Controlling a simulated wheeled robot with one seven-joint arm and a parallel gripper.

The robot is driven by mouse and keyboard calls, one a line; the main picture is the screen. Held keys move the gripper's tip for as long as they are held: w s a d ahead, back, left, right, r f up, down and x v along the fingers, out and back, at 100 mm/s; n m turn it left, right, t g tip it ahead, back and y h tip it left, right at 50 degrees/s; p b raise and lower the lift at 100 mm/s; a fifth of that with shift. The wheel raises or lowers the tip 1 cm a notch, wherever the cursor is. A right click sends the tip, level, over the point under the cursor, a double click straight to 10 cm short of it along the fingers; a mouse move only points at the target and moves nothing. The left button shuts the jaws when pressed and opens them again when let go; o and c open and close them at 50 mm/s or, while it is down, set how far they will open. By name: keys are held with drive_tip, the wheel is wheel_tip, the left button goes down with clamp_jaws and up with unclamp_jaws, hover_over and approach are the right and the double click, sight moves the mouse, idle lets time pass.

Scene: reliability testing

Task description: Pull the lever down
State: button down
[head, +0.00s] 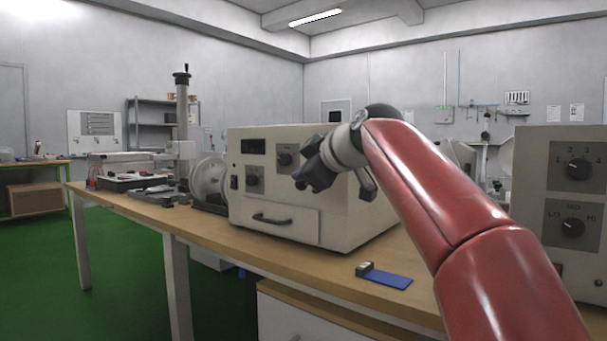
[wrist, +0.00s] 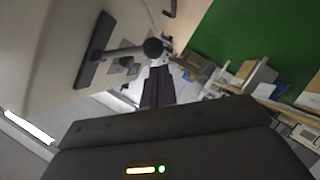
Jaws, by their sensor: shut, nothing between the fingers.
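The lever (wrist: 130,49) is a grey rod with a round black knob (wrist: 152,47). It sticks out from a long black plate (wrist: 95,50) on a pale panel in the wrist view. My gripper (wrist: 158,74) is shut and empty, with its narrow dark fingers together. In the wrist view the knob shows just above and left of the fingertips; a gap in depth cannot be judged. In the head view my gripper (head: 305,182) is in front of the beige machine (head: 290,222), near its upper right front, and the lever cannot be made out clearly there.
The machine stands on a wooden workbench (head: 190,213). Its front carries dials and a drawer handle (head: 272,218). A blue object (head: 385,277) lies in front. A second beige unit (head: 560,245) stands at right. A column stand (head: 183,130) is at left.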

drive_tip(key=shift+w+f+b, duration=0.15)
drive_tip(key=shift+f+b, duration=0.2)
drive_tip(key=shift+f, duration=0.35)
drive_tip(key=shift+d+f, duration=0.1)
